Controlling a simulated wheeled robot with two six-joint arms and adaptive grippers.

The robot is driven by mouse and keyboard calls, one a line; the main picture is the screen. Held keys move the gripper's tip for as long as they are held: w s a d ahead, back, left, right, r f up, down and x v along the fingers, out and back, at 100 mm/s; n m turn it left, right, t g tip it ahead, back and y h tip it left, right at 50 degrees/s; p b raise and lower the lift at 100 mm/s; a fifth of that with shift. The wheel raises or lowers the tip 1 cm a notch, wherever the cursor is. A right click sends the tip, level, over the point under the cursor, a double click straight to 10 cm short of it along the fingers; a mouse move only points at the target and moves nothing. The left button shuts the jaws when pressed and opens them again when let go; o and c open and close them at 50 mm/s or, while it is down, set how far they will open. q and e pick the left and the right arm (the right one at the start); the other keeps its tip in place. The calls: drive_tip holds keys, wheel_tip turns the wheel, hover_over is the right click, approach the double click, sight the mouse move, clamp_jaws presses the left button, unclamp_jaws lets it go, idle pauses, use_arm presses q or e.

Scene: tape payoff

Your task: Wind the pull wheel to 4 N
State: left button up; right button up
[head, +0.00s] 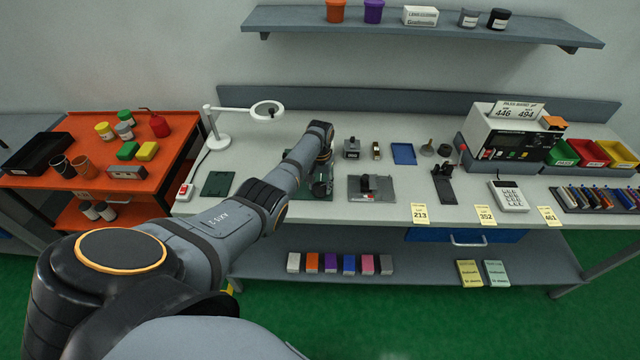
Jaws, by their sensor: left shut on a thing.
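My left arm reaches from the lower left across the bench. My left gripper (322,177) points down at a small dark device on a green base plate (318,196). The gripper is shut on a dark part there, apparently the pull wheel, which the gripper and wrist mostly hide. A grey plate with a black fixture (369,184) and a small red mark stands just right of it. No force reading is legible in this view. My right gripper is not in view.
A magnifier lamp (220,125) stands at the bench's left, near a green pad (217,184). To the right are a blue tray (404,153), a black stand (444,182), a calculator-like device (509,196) and a boxy instrument (508,140).

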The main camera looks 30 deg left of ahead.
sight(320, 186)
use_arm(q)
drive_tip(key=shift+r+m, duration=0.1)
drive_tip(key=shift+m, duration=0.6)
drive_tip(key=shift+w, duration=0.1)
drive_tip(key=o, duration=1.1)
drive_tip(key=shift+o, duration=0.2)
wheel_tip(320, 186, up, 12)
